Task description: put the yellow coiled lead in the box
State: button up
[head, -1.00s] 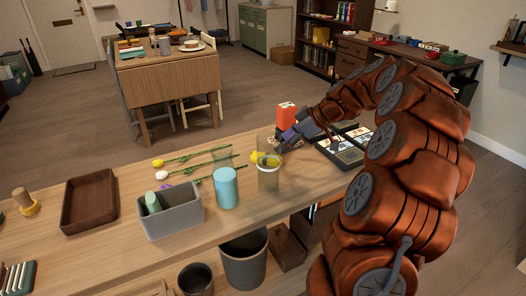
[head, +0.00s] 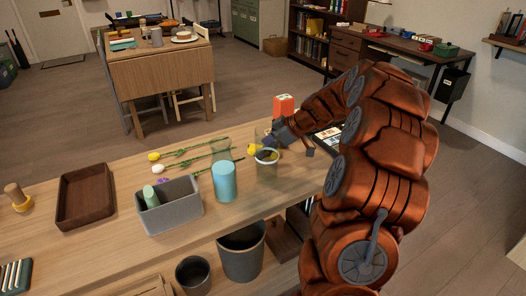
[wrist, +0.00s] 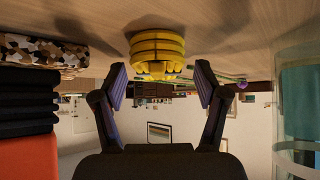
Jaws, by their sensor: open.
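The yellow coiled lead (wrist: 157,55) lies on the table in the wrist view, which appears upside down. It sits just ahead of my gripper (wrist: 160,82), between the lines of the two spread fingers, with no contact visible. In the head view the lead (head: 269,156) shows partly through a clear glass, with my gripper (head: 272,143) right behind that glass. My gripper is open and empty. A grey open-topped box (head: 176,219) stands to the left on the table with a pale green cylinder (head: 151,197) in it.
The clear glass (head: 266,172) and a teal cylinder (head: 224,184) stand between my gripper and the grey box. Flowers (head: 190,158) lie behind them. A brown tray (head: 85,220) is further left.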

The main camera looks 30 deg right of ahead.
jog(key=shift+s+d+r, duration=0.1)
jog(key=shift+s+d, duration=0.15)
jog(key=shift+d, duration=0.1)
jog(key=c, duration=0.6)
jog(key=shift+a, duration=0.1)
jog(key=c, duration=0.8)
